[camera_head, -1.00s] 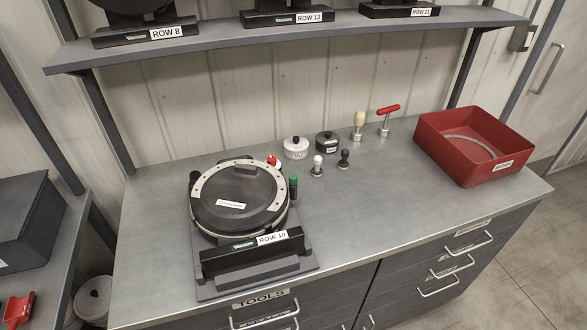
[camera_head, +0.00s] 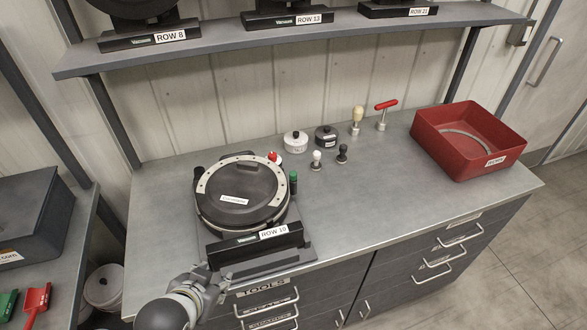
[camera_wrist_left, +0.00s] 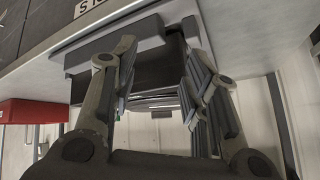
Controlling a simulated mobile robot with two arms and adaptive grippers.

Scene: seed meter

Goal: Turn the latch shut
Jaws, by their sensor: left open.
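I cannot tell which part is the latch. My left gripper (camera_head: 216,285) is low in front of the stand, near the bench's front edge. My right gripper is out of view.
Small pots (camera_head: 296,141) and (camera_head: 326,137), several knobbed tools and a red T-handle (camera_head: 386,104) stand behind. A red bin (camera_head: 468,138) is at right. A shelf (camera_head: 300,38) runs above. The bench right of the meter (camera_head: 380,200) is clear.

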